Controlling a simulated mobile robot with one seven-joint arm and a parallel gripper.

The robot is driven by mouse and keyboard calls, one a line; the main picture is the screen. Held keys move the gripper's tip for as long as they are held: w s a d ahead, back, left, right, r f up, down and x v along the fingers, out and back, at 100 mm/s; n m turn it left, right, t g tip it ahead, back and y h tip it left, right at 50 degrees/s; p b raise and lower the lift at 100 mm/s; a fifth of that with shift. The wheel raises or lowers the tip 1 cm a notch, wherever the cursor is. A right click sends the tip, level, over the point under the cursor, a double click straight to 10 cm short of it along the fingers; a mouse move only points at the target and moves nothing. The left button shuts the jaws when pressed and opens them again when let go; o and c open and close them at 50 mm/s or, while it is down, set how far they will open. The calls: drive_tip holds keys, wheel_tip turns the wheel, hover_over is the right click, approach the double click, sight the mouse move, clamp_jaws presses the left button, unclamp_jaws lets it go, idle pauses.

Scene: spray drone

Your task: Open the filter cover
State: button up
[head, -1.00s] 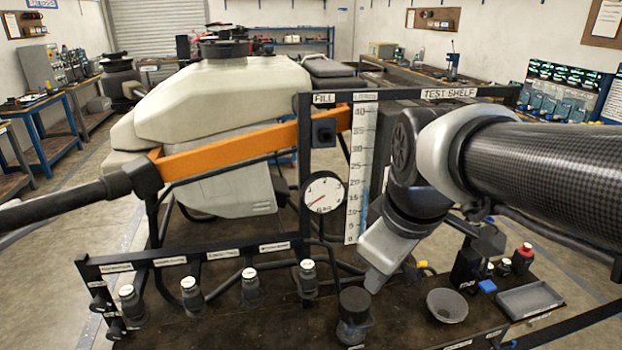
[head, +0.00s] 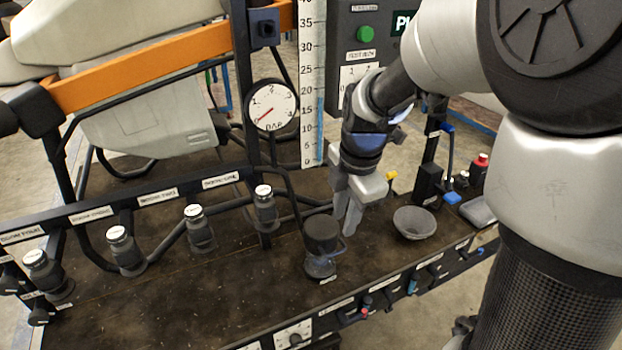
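The filter (head: 321,262) stands upright on the dark bench top in the head view. It has a see-through lower body with a thin bluish handle or bail at its right side. Its cover (head: 322,229) is a round black cap sitting on top. My gripper (head: 345,226) points down just right of the filter, its grey fingers overlapping closely in this view. Whether a gap lies between the fingers, or whether they touch the filter, I cannot tell. Nothing is clearly held.
A grey funnel bowl (head: 414,223) sits right of my gripper. Several capped nozzles (head: 199,229) line the rail at left. A pressure gauge (head: 272,105) and a white level scale (head: 312,90) stand behind. Small valves and switches (head: 412,283) line the front edge. The bench front left is clear.

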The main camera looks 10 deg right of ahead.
sight(336, 252)
drive_tip(key=f+b, duration=0.1)
drive_tip(key=f, duration=0.2)
drive_tip(key=w+f+b, duration=0.1)
drive_tip(key=f, duration=0.7)
drive_tip(key=shift+w+a+b, duration=0.3)
drive_tip(key=shift+w+b, duration=0.1)
drive_tip(key=shift+r, duration=0.1)
clamp_jaws()
idle(0.6)
